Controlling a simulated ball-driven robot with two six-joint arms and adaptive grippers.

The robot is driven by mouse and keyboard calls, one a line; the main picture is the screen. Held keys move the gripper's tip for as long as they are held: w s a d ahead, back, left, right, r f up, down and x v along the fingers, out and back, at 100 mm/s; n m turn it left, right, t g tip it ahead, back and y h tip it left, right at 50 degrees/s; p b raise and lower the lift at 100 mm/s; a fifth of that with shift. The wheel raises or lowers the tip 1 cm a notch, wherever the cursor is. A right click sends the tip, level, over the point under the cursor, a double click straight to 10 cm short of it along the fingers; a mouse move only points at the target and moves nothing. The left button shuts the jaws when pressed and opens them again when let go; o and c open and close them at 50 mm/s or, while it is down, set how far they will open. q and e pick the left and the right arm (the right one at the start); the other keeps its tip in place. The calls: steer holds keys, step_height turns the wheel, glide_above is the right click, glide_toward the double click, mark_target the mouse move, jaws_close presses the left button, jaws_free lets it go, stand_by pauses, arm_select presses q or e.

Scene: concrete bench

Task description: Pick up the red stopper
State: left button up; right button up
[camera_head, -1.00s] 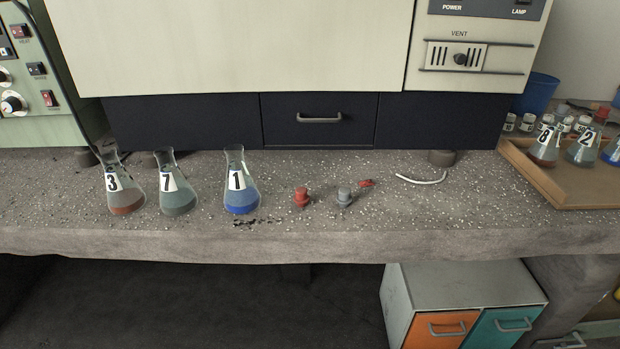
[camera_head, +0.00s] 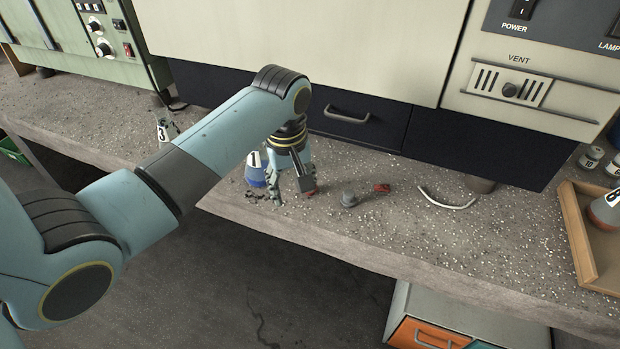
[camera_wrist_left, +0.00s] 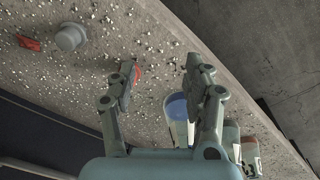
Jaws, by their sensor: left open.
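The red stopper (camera_head: 311,194) stands on the concrete bench, mostly hidden behind a finger of my left gripper (camera_head: 292,191) in the head view. In the left wrist view only a red sliver of the stopper (camera_wrist_left: 138,72) shows beside one finger. My left gripper (camera_wrist_left: 162,67) is open, its fingers low over the bench, with nothing held between them. I cannot tell whether the finger touches the stopper. A grey stopper (camera_head: 348,199) stands to the right of the red one and also shows in the left wrist view (camera_wrist_left: 70,37). My right gripper is not in view.
Flask 1 (camera_head: 256,170) with blue liquid stands close to my left gripper. A small red piece (camera_head: 381,187) and a white curved strip (camera_head: 446,202) lie to the right. A wooden tray (camera_head: 577,235) stands at far right.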

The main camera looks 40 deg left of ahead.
arm_select(q)
steer(key=w+r+n, duration=0.2)
steer(key=w, duration=0.1)
steer(key=w+r+n, duration=0.1)
steer(key=w+r, duration=0.1)
steer(key=r, duration=0.1)
steer(key=shift+w+a+r+n+g+p, duration=0.2)
steer(key=shift+w+r+n+g+p, duration=0.1)
steer(key=shift+w+r+n, duration=0.1)
steer(key=f, duration=0.3)
steer(key=f+b, duration=0.1)
steer(key=f, duration=0.2)
steer(key=f+b, duration=0.1)
steer(key=f, duration=0.2)
steer(key=shift+w+f, duration=0.25)
steer(key=shift+f, duration=0.1)
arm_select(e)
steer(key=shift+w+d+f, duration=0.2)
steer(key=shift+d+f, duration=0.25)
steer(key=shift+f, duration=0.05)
arm_select(q)
steer(key=shift+c, duration=0.4)
steer(key=c, duration=0.8)
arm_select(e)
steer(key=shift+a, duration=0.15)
